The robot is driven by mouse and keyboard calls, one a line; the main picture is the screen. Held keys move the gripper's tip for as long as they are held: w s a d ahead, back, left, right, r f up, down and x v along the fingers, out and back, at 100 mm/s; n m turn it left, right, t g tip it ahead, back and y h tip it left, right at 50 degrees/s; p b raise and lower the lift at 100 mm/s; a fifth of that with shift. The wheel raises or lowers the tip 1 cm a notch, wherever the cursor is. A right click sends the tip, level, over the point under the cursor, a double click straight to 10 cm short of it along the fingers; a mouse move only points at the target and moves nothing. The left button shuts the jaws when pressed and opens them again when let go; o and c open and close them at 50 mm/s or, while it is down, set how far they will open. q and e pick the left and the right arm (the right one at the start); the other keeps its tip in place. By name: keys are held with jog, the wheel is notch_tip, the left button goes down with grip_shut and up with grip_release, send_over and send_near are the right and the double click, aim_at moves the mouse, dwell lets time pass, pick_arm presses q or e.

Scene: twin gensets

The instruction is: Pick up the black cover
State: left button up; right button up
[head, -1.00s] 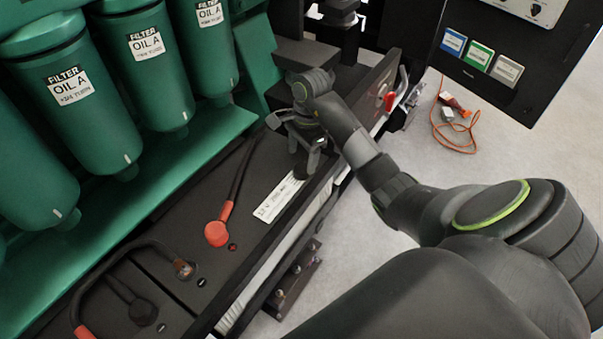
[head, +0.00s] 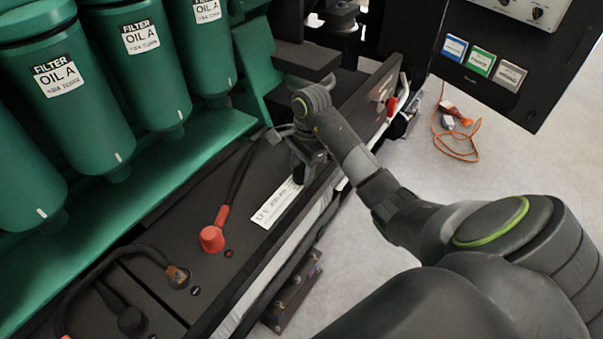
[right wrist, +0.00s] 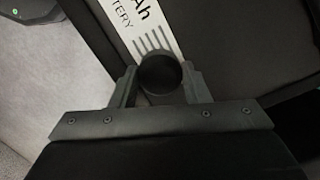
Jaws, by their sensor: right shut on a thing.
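The black cover (right wrist: 160,72) is a small round black cap between the two fingers of my right gripper (right wrist: 158,84) in the right wrist view. The fingers touch it on both sides. In the head view my right gripper (head: 303,158) is low over the far end of the black battery (head: 190,235), beyond its white label (head: 275,204). The cover is not clearly visible there, behind the gripper and wrist. I cannot tell whether the cover is clear of the battery top. My left gripper is not in view.
A red terminal cap (head: 212,239) with a black cable is on the battery. Green oil filters (head: 70,100) stand along the left. A dark side plate (head: 370,105) rises beside the gripper. An orange cable (head: 458,140) lies on the open floor at right.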

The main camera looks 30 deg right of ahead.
jog(key=shift+c, duration=0.8)
